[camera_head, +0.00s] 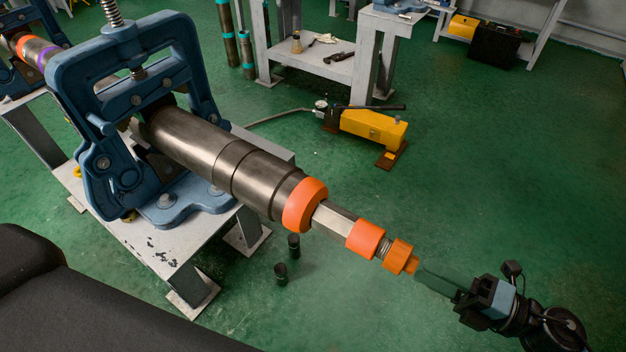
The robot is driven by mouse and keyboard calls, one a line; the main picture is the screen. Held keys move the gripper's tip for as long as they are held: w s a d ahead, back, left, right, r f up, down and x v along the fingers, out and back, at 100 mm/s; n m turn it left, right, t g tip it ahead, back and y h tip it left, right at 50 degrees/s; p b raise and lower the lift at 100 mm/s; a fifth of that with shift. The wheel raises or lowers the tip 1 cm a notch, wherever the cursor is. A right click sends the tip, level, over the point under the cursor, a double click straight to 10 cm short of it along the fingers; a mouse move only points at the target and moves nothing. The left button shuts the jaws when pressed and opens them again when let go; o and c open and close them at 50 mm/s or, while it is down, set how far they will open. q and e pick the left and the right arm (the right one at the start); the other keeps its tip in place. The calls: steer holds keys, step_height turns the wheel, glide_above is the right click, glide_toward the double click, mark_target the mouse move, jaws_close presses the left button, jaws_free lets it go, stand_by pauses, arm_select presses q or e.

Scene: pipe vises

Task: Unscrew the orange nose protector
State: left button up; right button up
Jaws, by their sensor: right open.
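The orange nose protector (401,256) is the ribbed end piece of a long steel tool. Bare thread shows between it and an orange collar (365,238). The steel tool (215,155) is held in a blue pipe vise (112,182) and slopes down to the right. A larger orange ring (304,204) sits further up it. My right gripper (418,273) is open, with its dark green fingers reaching from the lower right to the protector's tip. I cannot tell whether they touch it. My left gripper is out of view.
The vise stands on a grey metal table (165,245). Two small black cylinders (281,274) are on the green floor below the tool. A yellow pump (373,127) with a hose lies behind. The floor (520,180) at right is clear.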

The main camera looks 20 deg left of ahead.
steer(key=m+p, duration=0.1)
steer(key=m, duration=0.1)
steer(key=r+m+p, duration=0.1)
steer(key=m+p, duration=0.1)
steer(key=shift+w, duration=0.1)
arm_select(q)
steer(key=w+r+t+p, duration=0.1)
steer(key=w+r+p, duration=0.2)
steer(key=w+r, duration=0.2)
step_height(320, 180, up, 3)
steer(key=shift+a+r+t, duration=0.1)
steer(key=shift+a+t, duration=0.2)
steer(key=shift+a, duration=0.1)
arm_select(e)
steer(key=m, duration=0.3)
steer(key=f+m, duration=0.1)
steer(key=m, duration=0.6)
steer(key=shift+f+m+t, duration=0.15)
steer(key=shift+m+t, duration=0.15)
steer(key=shift+m, duration=0.1)
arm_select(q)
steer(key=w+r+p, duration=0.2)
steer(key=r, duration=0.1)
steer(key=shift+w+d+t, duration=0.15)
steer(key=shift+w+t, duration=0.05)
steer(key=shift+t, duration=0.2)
arm_select(e)
steer(key=m, duration=0.7)
